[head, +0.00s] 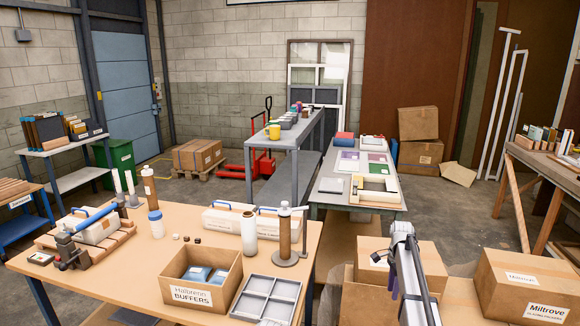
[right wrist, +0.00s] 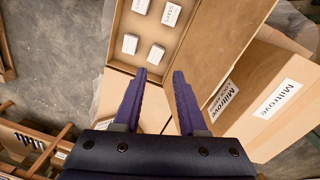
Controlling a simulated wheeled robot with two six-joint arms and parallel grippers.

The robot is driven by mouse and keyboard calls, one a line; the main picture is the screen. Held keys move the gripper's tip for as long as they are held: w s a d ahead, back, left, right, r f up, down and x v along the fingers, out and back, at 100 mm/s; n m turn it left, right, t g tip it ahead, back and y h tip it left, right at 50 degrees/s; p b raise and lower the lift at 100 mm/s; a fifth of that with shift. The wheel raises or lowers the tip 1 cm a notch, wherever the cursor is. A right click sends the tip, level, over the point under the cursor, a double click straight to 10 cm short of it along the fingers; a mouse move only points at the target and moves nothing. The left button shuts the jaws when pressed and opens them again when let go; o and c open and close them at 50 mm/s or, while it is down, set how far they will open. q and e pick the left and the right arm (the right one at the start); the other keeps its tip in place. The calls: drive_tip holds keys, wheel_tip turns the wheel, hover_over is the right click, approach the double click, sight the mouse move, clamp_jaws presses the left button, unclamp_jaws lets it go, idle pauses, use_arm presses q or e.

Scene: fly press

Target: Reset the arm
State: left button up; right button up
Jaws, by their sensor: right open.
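My right arm comes in at the lower right of the head view, beside the front table. Its gripper shows clearly in the right wrist view (right wrist: 159,76), with two purple fingers apart and nothing between them. Below and beyond the fingers is an open cardboard box (right wrist: 185,62) holding several small white labelled packs (right wrist: 156,52). In the head view the gripper is partly hidden by the arm's own links. My left arm and gripper are not in view.
The table holds an open box of blue packs (head: 200,278), a grey divided tray (head: 265,298), a brown cylinder on a stand (head: 285,235) and a white cylinder (head: 249,235). A closed labelled carton (head: 525,285) stands right of my arm. Open floor lies behind.

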drive_tip(key=s+a+f+n+b, duration=0.2)
drive_tip(key=s+a+n, duration=0.4)
drive_tip(key=s+a, duration=0.35)
drive_tip(key=s+a+f+n+b, duration=0.2)
drive_tip(key=s+a+n, duration=0.3)
drive_tip(key=s+a, duration=0.5)
drive_tip(key=s+a+f+n+b, duration=0.1)
drive_tip(key=s+a+n, duration=0.4)
drive_tip(key=s, duration=0.3)
drive_tip(key=s+a+f+n+h+b, duration=0.1)
drive_tip(key=s+a+n, duration=0.3)
drive_tip(key=s, duration=0.4)
drive_tip(key=shift+a+f+n+t, duration=0.3)
drive_tip(key=shift+a+f+n, duration=0.05)
drive_tip(key=shift+n, duration=0.35)
